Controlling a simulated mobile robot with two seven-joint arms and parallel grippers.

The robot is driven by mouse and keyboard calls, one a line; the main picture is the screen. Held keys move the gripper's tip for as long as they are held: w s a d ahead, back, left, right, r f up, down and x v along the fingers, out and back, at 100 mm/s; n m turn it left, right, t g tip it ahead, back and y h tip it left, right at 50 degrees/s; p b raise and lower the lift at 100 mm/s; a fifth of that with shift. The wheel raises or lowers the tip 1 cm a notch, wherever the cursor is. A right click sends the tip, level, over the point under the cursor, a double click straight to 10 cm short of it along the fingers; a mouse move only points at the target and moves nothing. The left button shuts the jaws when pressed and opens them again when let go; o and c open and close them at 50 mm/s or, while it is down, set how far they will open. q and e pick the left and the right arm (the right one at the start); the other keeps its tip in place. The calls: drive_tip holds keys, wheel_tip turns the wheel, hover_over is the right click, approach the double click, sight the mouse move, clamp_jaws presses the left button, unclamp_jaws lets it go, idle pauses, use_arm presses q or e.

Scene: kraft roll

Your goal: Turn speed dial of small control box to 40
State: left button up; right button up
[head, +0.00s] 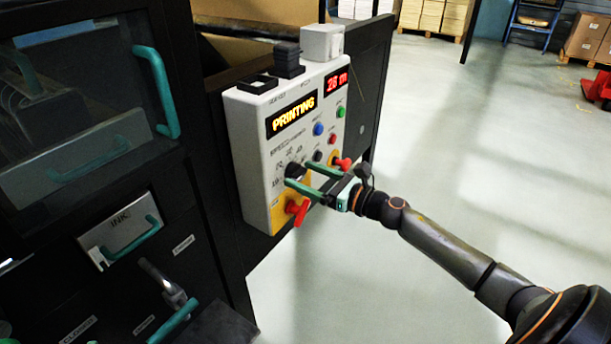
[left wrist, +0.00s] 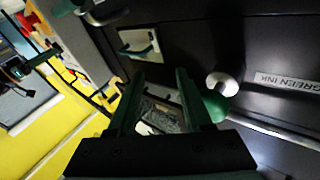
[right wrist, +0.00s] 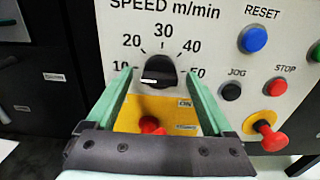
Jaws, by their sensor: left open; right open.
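The small control box (head: 245,150) is a light grey panel on a dark machine, with a lit PRINTING display (head: 292,116). In the right wrist view its black speed dial (right wrist: 160,68) has a white mark on its lower left, pointing near 10. The 40 label (right wrist: 192,46) is up and right of the dial. My right gripper (right wrist: 159,74) is open, its green fingers left and right of the dial in the picture; I cannot tell whether they touch it. My left gripper (left wrist: 158,78) is open and empty before dark drawer fronts.
Blue reset (right wrist: 253,39) and black jog (right wrist: 231,91) buttons sit right of the dial. A red knob (right wrist: 271,136) is at lower right and another red handle (right wrist: 150,125) below the dial. Teal-handled dark cabinets (head: 120,240) stand left. The floor at right is open.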

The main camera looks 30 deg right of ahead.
drive_tip(key=shift+w, duration=0.1)
drive_tip(key=c, duration=1.4)
